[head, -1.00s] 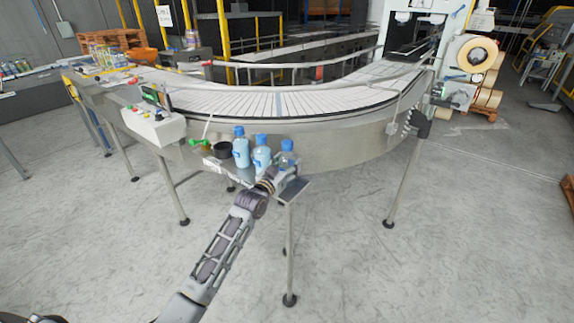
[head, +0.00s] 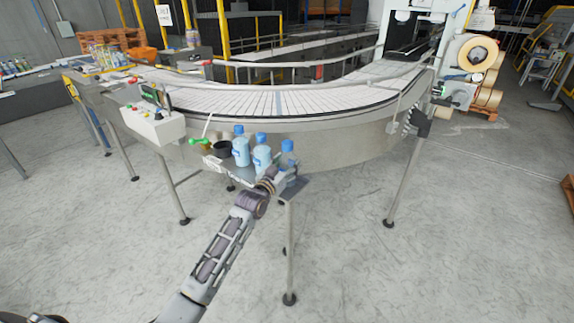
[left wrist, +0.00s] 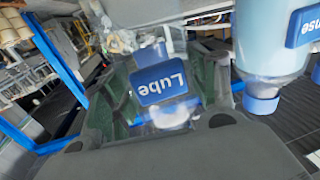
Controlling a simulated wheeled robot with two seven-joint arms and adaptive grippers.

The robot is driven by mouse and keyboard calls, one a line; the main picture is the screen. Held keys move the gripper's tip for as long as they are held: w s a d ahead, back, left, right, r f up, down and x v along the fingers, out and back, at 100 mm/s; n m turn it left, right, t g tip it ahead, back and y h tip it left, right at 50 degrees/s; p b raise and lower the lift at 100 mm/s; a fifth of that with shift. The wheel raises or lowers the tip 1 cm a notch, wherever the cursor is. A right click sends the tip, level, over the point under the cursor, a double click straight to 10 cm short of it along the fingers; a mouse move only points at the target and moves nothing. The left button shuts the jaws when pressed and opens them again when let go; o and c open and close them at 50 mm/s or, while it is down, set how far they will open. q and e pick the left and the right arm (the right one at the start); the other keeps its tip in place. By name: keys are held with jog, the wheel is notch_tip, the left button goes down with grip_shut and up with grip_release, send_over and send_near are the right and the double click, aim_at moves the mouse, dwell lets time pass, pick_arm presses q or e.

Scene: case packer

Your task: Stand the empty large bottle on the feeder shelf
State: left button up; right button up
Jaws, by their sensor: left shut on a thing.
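The empty large bottle (head: 288,157) is clear with a blue cap and stands about upright at the right end of the feeder shelf (head: 293,187). In the left wrist view the bottle (left wrist: 163,82) shows a blue "Lube" label between the dark fingers. My left gripper (head: 276,173) is shut on it, reaching in from the front. I cannot tell whether its base touches the shelf. Two light-blue filled bottles with blue caps, one (head: 241,149) and another (head: 261,156), stand to its left. My right gripper is not in view.
A black round container (head: 221,149) and a green-handled item (head: 199,141) sit at the shelf's left. The curved conveyor (head: 270,103) runs behind, with a control box (head: 157,124) at left. A filled bottle (left wrist: 272,40) is close beside the held one. The front floor is clear.

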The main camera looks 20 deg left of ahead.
pick_arm(q)
jog(key=shift+f, duration=0.1)
jog(key=o, duration=1.2)
jog(key=shift+c, duration=0.2)
jog(key=s+a, duration=0.2)
jog(key=s, duration=0.9)
jog(key=shift+s+a, duration=0.2)
jog(key=shift+s, duration=0.15)
